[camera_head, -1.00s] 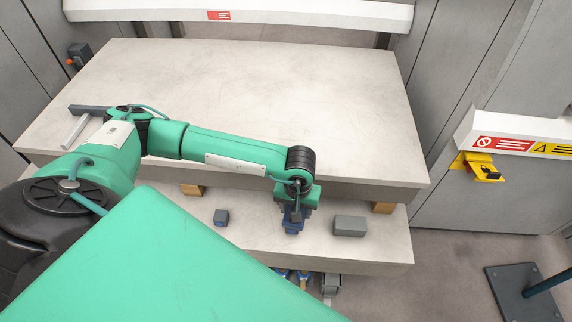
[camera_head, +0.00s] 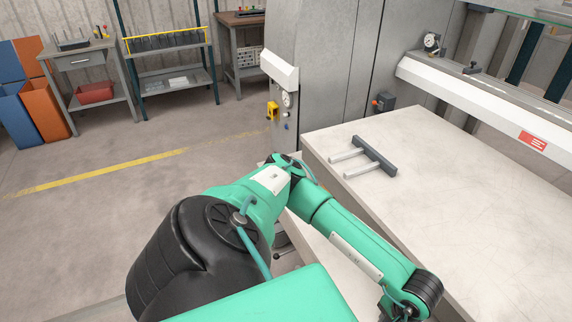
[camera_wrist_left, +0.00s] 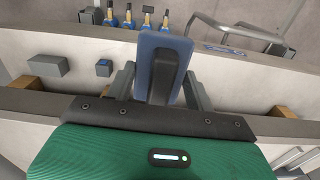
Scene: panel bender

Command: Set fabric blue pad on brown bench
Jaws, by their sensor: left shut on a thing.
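The blue pad (camera_wrist_left: 146,48) shows in the left wrist view, upright between the fingers of my left gripper (camera_wrist_left: 160,80), with a dark grey part against it. My left gripper is shut on it. In the head view the arm's end is cut off at the bottom edge, so the pad is hidden there. A bench with a brown top (camera_head: 238,18) stands far off at the back, against the wall, beside the grey machine housing. My right gripper is not in view.
The machine's pale table (camera_head: 440,190) fills the right, with a grey forked bar (camera_head: 374,155) on it. A rack (camera_head: 165,45) and a drawer bench (camera_head: 82,62) stand back left. Open floor (camera_head: 120,215) with a yellow line (camera_head: 130,165) lies at left.

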